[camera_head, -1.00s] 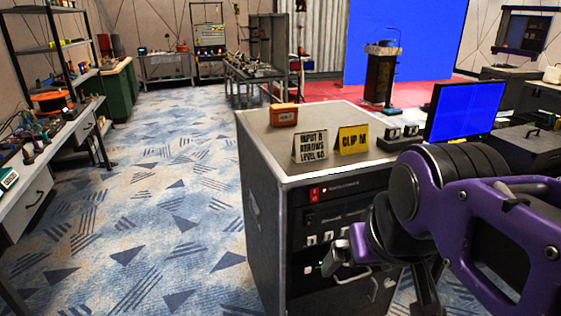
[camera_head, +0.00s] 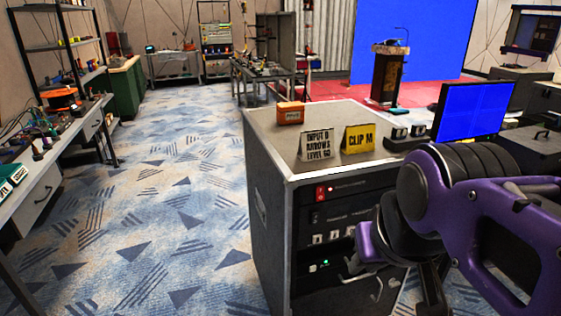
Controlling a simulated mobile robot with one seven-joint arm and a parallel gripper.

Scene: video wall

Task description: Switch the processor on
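The equipment rack (camera_head: 268,225) is a grey-black case with several units in its front. Its top unit has a red switch (camera_head: 320,192) beside small red lettering. A middle unit (camera_head: 333,236) has a row of pale buttons, and a green light (camera_head: 326,262) glows on a lower one. I cannot tell which unit is the processor. My purple arm covers the rack's right side. The end of my arm is near the rack front, mostly hidden behind my own links. Its fingers cannot be made out, nor whether they touch anything.
On the rack top stand a sign reading "INPUT B ARROWS LEVEL 60" (camera_head: 317,146), a yellow "CLIP M" sign (camera_head: 359,139) and an orange box (camera_head: 290,112). A blue monitor (camera_head: 472,110) stands behind. Patterned floor (camera_head: 150,220) is clear between the rack and left bench (camera_head: 45,185).

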